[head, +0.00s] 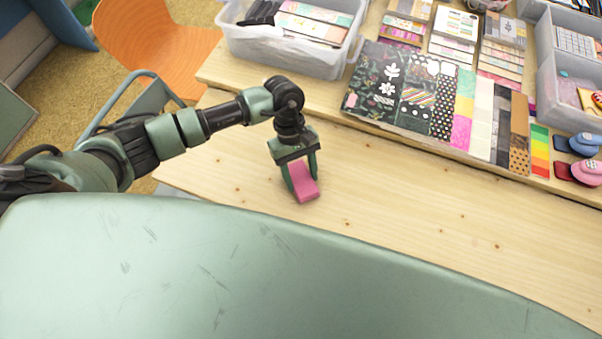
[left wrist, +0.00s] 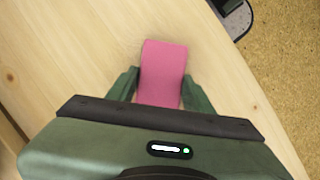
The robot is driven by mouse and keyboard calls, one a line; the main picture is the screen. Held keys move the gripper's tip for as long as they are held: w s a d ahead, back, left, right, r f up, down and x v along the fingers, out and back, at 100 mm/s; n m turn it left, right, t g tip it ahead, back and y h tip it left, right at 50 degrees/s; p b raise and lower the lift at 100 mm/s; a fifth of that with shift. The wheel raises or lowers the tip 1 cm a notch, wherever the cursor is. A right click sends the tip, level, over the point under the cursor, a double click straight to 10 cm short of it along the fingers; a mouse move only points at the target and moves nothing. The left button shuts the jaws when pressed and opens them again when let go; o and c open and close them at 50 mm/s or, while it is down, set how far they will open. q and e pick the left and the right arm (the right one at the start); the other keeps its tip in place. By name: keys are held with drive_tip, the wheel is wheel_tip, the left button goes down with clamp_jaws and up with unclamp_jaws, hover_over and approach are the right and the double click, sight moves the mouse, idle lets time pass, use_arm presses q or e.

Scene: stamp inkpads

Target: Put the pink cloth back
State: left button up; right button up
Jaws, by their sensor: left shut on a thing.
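The pink cloth (head: 301,184) is a small folded pink strip between the fingers of my left gripper (head: 302,185), over the wooden table near its left end. It also shows in the left wrist view (left wrist: 162,70), with a green finger of the left gripper (left wrist: 160,92) on each side. The left gripper is shut on it and points down. I cannot tell whether the cloth's lower end touches the table. My right gripper is in neither view.
The table (head: 420,215) is bare around the gripper and to its right. Patterned paper sheets (head: 417,95) lie behind. A clear plastic bin (head: 290,48) stands at the back left. Punches (head: 578,172) sit at the right. An orange chair (head: 150,45) stands beyond the table's left edge.

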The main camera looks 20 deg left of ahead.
use_arm(q)
drive_tip(key=o, duration=1.2)
drive_tip(key=shift+r+p, duration=0.15)
drive_tip(key=shift+p, duration=0.15)
drive_tip(key=shift+w+a+r, duration=0.15)
drive_tip(key=shift+r, duration=0.05)
drive_tip(key=b+v, duration=0.3)
drive_tip(key=v, duration=0.8)
drive_tip(key=shift+r, duration=0.25)
